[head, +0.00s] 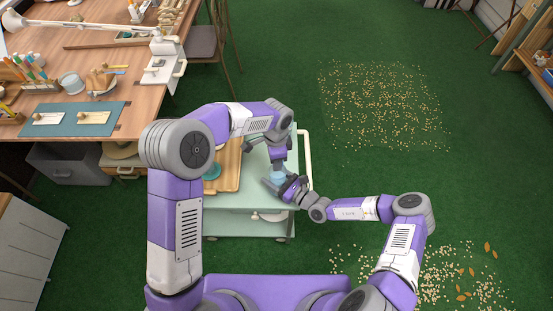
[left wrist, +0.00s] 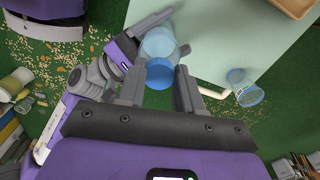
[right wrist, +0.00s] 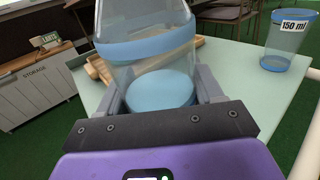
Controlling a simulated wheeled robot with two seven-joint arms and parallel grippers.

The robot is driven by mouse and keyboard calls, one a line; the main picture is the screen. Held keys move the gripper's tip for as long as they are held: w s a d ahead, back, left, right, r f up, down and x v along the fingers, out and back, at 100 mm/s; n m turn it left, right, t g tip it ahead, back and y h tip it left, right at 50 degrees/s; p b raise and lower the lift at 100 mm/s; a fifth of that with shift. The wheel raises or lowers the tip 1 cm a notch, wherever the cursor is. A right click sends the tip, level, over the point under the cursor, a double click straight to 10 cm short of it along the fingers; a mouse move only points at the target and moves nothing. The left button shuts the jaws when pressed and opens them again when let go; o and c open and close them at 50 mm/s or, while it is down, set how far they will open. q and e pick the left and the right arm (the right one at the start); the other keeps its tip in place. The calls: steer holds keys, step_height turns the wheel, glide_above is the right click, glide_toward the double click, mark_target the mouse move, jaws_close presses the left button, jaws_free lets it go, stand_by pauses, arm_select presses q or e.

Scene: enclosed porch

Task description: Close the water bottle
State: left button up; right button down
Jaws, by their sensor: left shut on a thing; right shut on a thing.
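The water bottle (head: 277,177) is a small translucent blue shape between my two grippers, above the cart. In the right wrist view its clear wall, blue band and blue end (right wrist: 160,92) show between the fingers of my right gripper (head: 287,187), which is shut on it. My left gripper (head: 277,165) comes down from above and is shut on the blue lid (left wrist: 160,72), which shows between its fingertips in the left wrist view. The bottle's clear part (left wrist: 158,42) is right beyond the lid. I cannot tell whether the lid is seated.
The pale green cart (head: 240,222) carries a wooden tray (head: 229,172) with a teal item (head: 212,172) on the left. A clear cup marked 150 ml (right wrist: 286,42) stands on the cart. A cluttered workbench (head: 130,75) is at the upper left.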

arm_select(q)
steer(key=m, duration=0.6)
steer(key=shift+w, duration=0.15)
steer(key=m, duration=0.4)
steer(key=shift+d, duration=0.1)
steer(key=m, duration=0.4)
steer(key=shift+w, duration=0.15)
steer(key=m, duration=0.4)
steer(key=shift+d+m, duration=0.15)
steer(key=shift+m, duration=0.15)
steer(key=m, duration=0.3)
steer(key=shift+d+m, duration=0.1)
steer(key=shift+m, duration=0.3)
steer(key=m, duration=0.4)
steer(key=shift+d+f, duration=0.1)
steer(key=m, duration=0.3)
steer(key=shift+s+d+f, duration=0.2)
steer(key=shift+s+f, duration=0.1)
steer(key=shift+s, duration=0.1)
steer(key=shift+r+m, duration=0.15)
steer(key=shift+m, duration=0.55)
steer(key=shift+w+r, duration=0.15)
